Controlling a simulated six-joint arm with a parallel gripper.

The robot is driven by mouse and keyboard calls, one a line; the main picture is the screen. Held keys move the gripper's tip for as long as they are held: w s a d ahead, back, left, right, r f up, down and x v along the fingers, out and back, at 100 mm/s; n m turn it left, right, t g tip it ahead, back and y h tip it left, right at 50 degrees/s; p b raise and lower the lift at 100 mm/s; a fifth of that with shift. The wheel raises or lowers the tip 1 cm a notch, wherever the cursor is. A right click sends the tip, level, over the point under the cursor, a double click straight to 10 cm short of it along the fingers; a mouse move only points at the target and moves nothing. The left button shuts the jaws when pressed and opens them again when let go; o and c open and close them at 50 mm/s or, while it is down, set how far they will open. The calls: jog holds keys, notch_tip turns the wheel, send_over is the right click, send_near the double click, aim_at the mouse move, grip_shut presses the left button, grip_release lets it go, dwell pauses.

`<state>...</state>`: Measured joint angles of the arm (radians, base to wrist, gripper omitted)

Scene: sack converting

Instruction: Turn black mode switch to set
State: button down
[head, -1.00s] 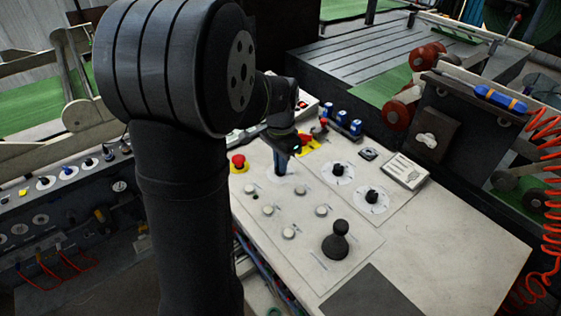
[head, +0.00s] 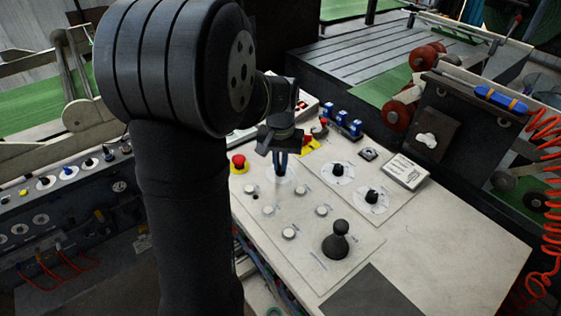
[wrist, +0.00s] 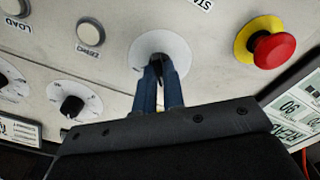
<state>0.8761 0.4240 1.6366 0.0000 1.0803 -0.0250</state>
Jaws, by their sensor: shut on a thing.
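My gripper (head: 280,168) points down at a round white dial plate (wrist: 140,48) on the light control panel (head: 310,250). Its two blue fingers (wrist: 159,82) are shut on the black mode switch (wrist: 158,60) at the middle of that plate. Only a small dark part of the switch shows between the fingertips. The fingers hide the rest, so I cannot tell which mark it points to. No "set" label is readable in either view.
A red emergency button (head: 238,161) on a yellow base is left of the gripper. Two black dial knobs (head: 338,169) (head: 372,196) are to the right. White push buttons (head: 289,233) and a black joystick (head: 336,241) stand nearer.

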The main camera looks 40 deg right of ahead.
aim_at(280, 166)
jog(key=shift+n, duration=0.5)
jog(key=c, duration=1.5)
grip_release()
notch_tip(280, 166, up, 17)
jog(key=shift+r, duration=0.2)
